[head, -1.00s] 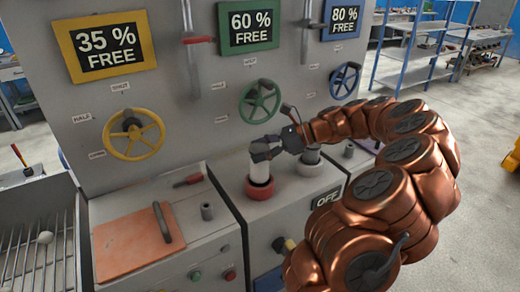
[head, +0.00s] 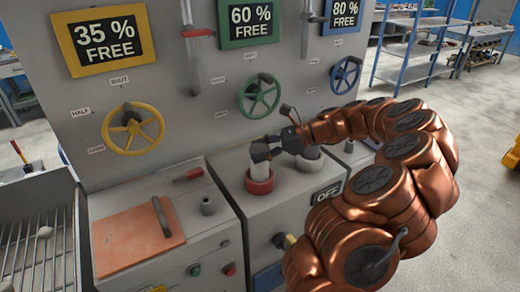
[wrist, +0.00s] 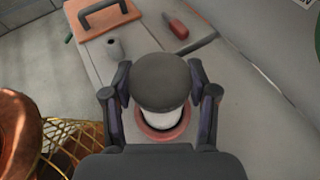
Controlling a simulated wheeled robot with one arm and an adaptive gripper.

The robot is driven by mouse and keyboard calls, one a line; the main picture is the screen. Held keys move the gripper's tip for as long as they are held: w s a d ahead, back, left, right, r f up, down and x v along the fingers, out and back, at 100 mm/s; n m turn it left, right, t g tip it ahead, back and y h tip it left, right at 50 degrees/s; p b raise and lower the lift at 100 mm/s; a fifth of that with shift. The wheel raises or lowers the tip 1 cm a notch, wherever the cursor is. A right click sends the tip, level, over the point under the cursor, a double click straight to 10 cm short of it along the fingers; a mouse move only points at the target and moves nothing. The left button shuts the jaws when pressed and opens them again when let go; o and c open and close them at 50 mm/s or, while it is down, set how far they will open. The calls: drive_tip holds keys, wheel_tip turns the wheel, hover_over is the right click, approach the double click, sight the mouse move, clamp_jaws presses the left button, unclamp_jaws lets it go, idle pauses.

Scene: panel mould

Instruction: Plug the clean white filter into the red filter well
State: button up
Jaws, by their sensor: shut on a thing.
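My gripper (head: 264,154) is shut on the white filter (head: 259,166), holding it upright over the red filter well (head: 260,185). In the wrist view, my gripper's fingers (wrist: 160,100) flank the filter's dark round cap (wrist: 160,80). Below the cap shows the filter's white body (wrist: 164,118), with the red ring of the well (wrist: 165,134) around its lower end. The filter's foot appears to be inside the ring. How deep it sits is hidden.
A grey cylinder (head: 311,157) stands right of the red well, close to my gripper. Left are a short grey post (head: 207,206), a red-handled lever (head: 188,176) and an orange lid (head: 135,240). The panel with the green wheel (head: 259,96) rises behind.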

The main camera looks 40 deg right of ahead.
drive_tip(key=shift+f+b, duration=0.55)
drive_tip(key=shift+f, duration=1)
drive_tip(key=o, duration=1.3)
drive_tip(key=shift+o, duration=0.2)
drive_tip(key=v, duration=1.2)
